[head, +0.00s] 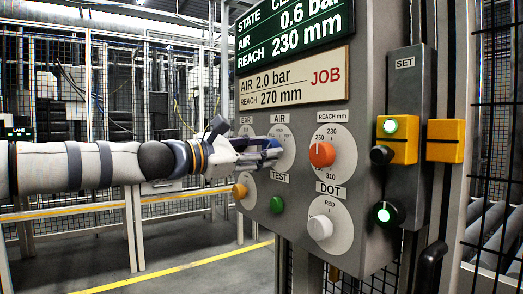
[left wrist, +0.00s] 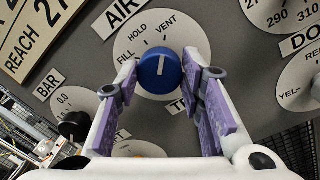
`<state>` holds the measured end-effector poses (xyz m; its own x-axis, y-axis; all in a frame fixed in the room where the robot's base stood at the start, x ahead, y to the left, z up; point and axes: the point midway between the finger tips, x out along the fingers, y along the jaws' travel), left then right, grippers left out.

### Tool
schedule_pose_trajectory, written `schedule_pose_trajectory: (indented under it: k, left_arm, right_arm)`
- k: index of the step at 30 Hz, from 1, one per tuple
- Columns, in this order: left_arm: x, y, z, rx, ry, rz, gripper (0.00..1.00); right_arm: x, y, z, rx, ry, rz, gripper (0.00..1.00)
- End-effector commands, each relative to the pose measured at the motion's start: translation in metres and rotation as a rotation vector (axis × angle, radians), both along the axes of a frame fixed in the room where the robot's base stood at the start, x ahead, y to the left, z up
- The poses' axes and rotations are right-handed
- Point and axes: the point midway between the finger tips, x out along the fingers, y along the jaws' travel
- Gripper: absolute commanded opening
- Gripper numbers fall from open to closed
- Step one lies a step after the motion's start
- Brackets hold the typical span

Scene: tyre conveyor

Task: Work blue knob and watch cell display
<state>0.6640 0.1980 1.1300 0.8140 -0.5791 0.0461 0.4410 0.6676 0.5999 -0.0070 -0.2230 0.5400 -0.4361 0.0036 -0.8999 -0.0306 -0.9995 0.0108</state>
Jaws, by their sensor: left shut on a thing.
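The blue knob (left wrist: 160,68) sits on the AIR dial, marked FILL, HOLD and VENT. Its white line points up in the left wrist view, toward the VENT side; the exact mark is hard to tell. My left gripper (head: 262,157) is shut on the knob, its purple pads either side of it. In the head view the fingers hide part of the knob (head: 272,150). The green cell display (head: 293,30) reads AIR 0.6 bar and REACH 230 mm; its STATE word is cut off, starting "CL". My right gripper is not in view.
The job card (head: 293,82) reads AIR 2.0 bar, REACH 270 mm. A SET box (head: 408,80) stands right. Mesh fencing stands behind.

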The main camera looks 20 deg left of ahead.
Motion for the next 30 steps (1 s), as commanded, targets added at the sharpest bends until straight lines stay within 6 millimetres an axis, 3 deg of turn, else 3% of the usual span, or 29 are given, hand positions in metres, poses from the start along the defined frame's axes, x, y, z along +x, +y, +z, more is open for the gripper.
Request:
schedule_pose_trajectory:
  k: [2, 3, 5, 14, 24, 30]
  left_arm:
    - [0.000, 0.000, -0.001, 0.003, 0.001, 0.000, 0.07]
    - [0.000, 0.000, -0.001, 0.003, 0.001, 0.000, 0.44]
    - [0.000, 0.000, -0.001, 0.002, 0.001, 0.000, 0.56]
    - [-0.002, 0.002, 0.000, 0.000, 0.001, 0.001, 0.56]
    - [-0.053, 0.038, -0.002, 0.000, -0.002, 0.001, 0.56]
    - [-0.061, 0.044, -0.004, 0.000, 0.001, 0.001, 0.56]
  right_arm:
    - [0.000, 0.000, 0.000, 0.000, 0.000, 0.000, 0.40]
    - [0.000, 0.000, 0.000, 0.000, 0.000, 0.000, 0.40]
    - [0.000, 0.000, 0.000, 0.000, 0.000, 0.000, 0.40]
    - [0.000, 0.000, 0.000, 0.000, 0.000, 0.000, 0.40]
    - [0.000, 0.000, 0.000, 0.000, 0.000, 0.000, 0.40]
    - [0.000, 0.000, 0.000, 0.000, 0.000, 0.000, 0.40]
